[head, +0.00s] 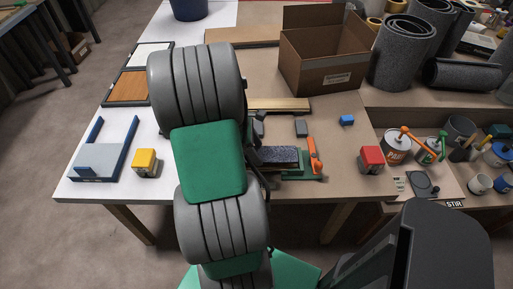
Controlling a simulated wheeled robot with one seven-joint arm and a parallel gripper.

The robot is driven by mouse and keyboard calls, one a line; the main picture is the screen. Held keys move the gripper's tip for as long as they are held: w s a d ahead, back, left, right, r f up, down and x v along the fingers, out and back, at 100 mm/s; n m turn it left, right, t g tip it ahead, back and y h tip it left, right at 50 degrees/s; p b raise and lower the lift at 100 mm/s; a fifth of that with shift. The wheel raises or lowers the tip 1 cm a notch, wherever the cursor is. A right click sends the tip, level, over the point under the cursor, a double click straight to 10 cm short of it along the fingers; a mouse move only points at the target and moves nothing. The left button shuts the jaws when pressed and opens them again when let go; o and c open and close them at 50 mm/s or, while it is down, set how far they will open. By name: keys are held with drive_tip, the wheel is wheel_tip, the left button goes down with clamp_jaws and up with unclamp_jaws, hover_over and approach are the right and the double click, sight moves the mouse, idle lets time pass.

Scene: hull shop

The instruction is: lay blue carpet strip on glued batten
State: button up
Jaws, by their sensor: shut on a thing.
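The dark blue, speckled carpet strip (279,155) is level over a green clamp fixture (296,172) with an orange lever (315,157). My gripper (256,157) is at the strip's left end, mostly hidden behind my own arm, and is shut on the strip. The glued batten is not clearly visible; the strip covers the place between the clamp parts. I cannot tell whether the strip touches what lies beneath it.
A cardboard box (322,62) and grey carpet rolls (402,52) stand behind. A yellow block (146,163) and a grey-blue tray (100,162) are left; a red block (371,160), a small blue block (347,120) and cans (397,147) are right. A wooden slat (282,104) lies behind the clamp.

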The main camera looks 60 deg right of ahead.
drive_tip(key=shift+f, duration=1.15)
idle(1.1)
drive_tip(key=o, duration=1.5)
drive_tip(key=shift+c, duration=0.2)
wheel_tip(320, 180, up, 7)
drive_tip(key=p, duration=0.7)
drive_tip(key=shift+r, duration=0.1)
